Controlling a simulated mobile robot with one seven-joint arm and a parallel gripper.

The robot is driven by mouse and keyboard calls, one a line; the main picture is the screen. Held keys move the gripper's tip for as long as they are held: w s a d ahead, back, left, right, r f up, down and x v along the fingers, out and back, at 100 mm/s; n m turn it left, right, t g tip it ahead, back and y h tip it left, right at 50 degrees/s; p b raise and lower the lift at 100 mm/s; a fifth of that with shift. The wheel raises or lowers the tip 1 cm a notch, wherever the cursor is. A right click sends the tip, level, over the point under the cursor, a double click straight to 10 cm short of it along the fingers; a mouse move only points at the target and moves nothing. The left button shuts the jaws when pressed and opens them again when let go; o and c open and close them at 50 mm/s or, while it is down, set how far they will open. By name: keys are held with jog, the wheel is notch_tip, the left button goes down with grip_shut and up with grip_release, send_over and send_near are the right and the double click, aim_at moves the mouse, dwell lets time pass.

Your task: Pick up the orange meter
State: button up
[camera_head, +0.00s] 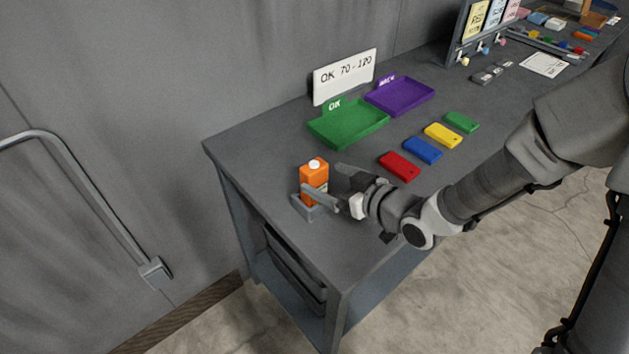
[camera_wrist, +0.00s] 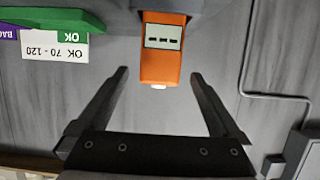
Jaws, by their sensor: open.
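The orange meter (camera_head: 314,183) stands upright in a small grey holder (camera_head: 301,211) near the left end of the grey bench. It has a white knob on top. In the wrist view the orange meter (camera_wrist: 163,62) shows upside down with a pale display. My gripper (camera_head: 326,183) is beside the meter at the right in the head view. In the wrist view my gripper (camera_wrist: 160,75) is open, with one finger to each side of the meter and visible gaps between. I cannot tell how deep the meter is between the fingers.
A green tray (camera_head: 349,127) and a purple tray (camera_head: 400,96) lie behind the meter, with a sign (camera_head: 345,75) reading "OK 70-120". Red (camera_head: 400,167), blue (camera_head: 423,150), yellow (camera_head: 443,135) and green (camera_head: 462,122) plates lie on the bench (camera_head: 250,150). A wall stands behind.

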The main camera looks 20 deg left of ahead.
jog(key=x, duration=0.3)
jog(key=shift+x, duration=2.6)
jog(key=shift+f, duration=0.15)
jog(key=c, duration=1.5)
